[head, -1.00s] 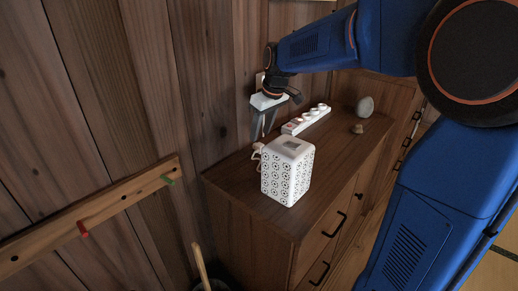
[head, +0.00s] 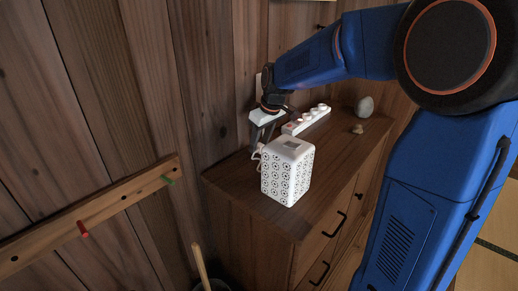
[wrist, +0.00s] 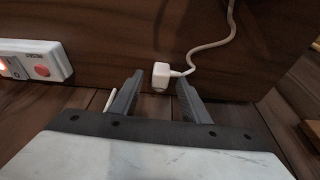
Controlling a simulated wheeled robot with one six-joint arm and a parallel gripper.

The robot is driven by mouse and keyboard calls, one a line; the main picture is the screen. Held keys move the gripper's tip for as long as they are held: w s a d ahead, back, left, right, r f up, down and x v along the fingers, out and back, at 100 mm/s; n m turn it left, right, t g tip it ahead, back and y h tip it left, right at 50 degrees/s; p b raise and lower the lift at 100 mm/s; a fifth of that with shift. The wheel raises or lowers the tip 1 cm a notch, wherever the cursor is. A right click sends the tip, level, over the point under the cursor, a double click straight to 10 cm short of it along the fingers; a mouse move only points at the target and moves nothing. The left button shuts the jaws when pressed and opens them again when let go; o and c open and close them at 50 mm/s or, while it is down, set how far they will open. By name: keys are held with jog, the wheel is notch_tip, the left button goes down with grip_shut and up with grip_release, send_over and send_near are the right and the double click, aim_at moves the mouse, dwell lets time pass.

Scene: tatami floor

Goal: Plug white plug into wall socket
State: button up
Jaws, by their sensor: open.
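The white plug (wrist: 161,73) lies on the cabinet top in the wrist view, its white cord running up and to the right. My gripper (wrist: 160,77) is open, with one finger on each side of the plug; I cannot tell whether either touches it. In the head view my gripper (head: 262,138) points down behind the patterned white box, close to the wall, and the plug is hard to make out. A white plate (head: 259,84), perhaps the wall socket, shows on the wall, mostly hidden by my arm.
The patterned white box (head: 287,173) stands in front of my gripper on the wooden cabinet (head: 240,190). A white power strip (head: 305,121) lies behind it, also left in the wrist view (wrist: 34,60). A grey stone (head: 365,107) sits farther back. A peg rail (head: 100,213) crosses the left wall.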

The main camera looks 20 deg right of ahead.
aim_at(260, 144)
grip_shut()
jog(key=shift+r, duration=0.15)
notch_tip(260, 144, up, 10)
dwell(0.7)
